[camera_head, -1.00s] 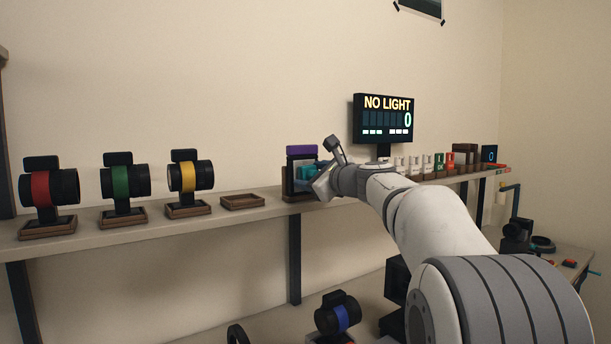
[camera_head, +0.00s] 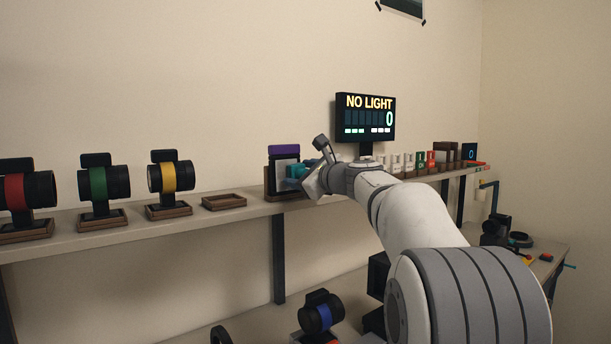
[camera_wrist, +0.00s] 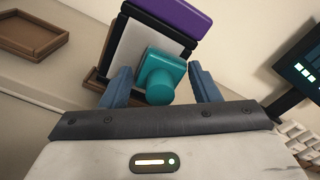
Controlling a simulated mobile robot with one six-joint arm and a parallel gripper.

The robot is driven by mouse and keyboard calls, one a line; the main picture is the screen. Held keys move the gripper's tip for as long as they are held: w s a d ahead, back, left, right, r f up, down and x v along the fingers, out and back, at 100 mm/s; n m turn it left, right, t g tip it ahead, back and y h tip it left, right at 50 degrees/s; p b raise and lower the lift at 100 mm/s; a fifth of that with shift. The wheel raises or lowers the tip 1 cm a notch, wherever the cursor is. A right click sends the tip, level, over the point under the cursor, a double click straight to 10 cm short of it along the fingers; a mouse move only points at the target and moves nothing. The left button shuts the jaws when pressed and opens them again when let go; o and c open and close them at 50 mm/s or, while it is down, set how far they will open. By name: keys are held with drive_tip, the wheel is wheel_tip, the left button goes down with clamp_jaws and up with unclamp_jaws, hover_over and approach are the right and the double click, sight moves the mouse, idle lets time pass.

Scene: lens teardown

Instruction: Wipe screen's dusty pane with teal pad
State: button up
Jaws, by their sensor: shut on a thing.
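The screen is a dark upright frame with a purple top bar (camera_head: 284,149) and a pale grey pane (camera_head: 285,163), standing on the shelf left of my gripper. In the wrist view its purple bar (camera_wrist: 171,17) and pale pane (camera_wrist: 131,49) show ahead, tilted in the picture. My gripper (camera_wrist: 162,88) is shut on the teal pad (camera_wrist: 164,72), a square block with a round knob. The pad is in front of the pane's lower right part and hides it. I cannot tell whether it touches the pane. The head view shows the pad (camera_head: 296,171) partly behind my gripper.
An empty brown tray (camera_head: 224,201) lies left of the screen. Red, green (camera_head: 97,184) and yellow (camera_head: 170,178) ringed lenses stand further left. A "NO LIGHT" display (camera_head: 365,118) stands to the right. A blue-ringed lens (camera_head: 321,315) is below the shelf.

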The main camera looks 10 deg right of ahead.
sight(275, 174)
drive_tip(key=shift+s+a+b, duration=0.15)
drive_tip(key=shift+s+a, duration=0.2)
drive_tip(key=shift+a, duration=0.5)
drive_tip(key=shift+s+a+b, duration=0.2)
drive_tip(key=shift+s+a, duration=0.15)
drive_tip(key=shift+a, duration=0.55)
drive_tip(key=shift+s+a+b, duration=0.15)
drive_tip(key=shift+s+a, duration=0.2)
drive_tip(key=shift+a, duration=0.5)
drive_tip(key=shift+s+d+f, duration=0.1)
drive_tip(key=shift+s+d, duration=0.15)
drive_tip(key=shift+s, duration=0.2)
drive_tip(key=shift+b+v, duration=0.7)
drive_tip(key=shift+v, duration=1.75)
drive_tip(key=shift+s, duration=0.1)
drive_tip(key=shift+b+v, duration=0.3)
drive_tip(key=shift+v, duration=1.1)
drive_tip(key=shift+s, duration=0.1)
